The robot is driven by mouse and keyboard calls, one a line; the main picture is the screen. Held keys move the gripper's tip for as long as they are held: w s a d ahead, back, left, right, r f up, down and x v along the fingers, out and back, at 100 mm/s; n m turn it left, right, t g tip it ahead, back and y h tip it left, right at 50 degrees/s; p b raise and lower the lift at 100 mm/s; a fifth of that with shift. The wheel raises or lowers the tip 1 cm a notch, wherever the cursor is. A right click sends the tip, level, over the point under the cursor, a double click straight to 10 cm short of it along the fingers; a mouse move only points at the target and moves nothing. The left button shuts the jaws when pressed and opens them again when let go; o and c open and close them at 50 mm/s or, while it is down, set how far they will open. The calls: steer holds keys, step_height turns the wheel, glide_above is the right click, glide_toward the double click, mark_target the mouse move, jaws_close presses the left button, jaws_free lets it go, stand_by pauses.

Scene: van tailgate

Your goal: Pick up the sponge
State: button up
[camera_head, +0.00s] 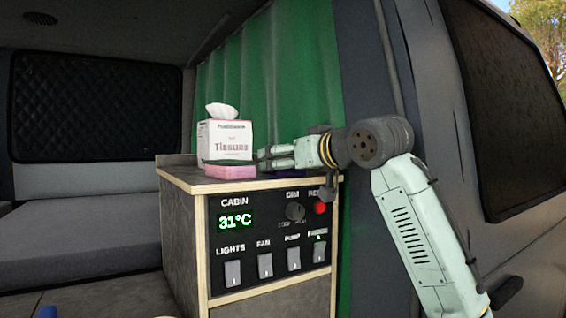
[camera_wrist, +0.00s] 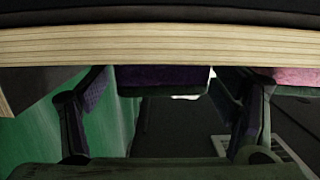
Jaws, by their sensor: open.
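A pink sponge-like block (camera_head: 229,172) lies on the cabinet top, at the front left, before the tissue box; its edge shows at the right of the wrist view (camera_wrist: 299,77). A second, purple block (camera_head: 291,174) lies on the cabinet top to its right, below my gripper (camera_head: 270,158). In the wrist view the purple block (camera_wrist: 160,77) appears between the two spread fingers of my gripper (camera_wrist: 162,112). My gripper is open, low over the cabinet top and pointing left. I cannot tell whether the fingers touch the purple block.
A white tissue box (camera_head: 225,141) stands behind the pink block. The cabinet (camera_head: 182,178) has a light wood edge, switches, a knob and a red button (camera_head: 320,208) on its front. A green curtain (camera_head: 290,75) hangs close behind. A grey bench (camera_head: 80,240) is at left.

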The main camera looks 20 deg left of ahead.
steer(key=c, duration=0.9)
steer(key=shift+o, duration=0.2)
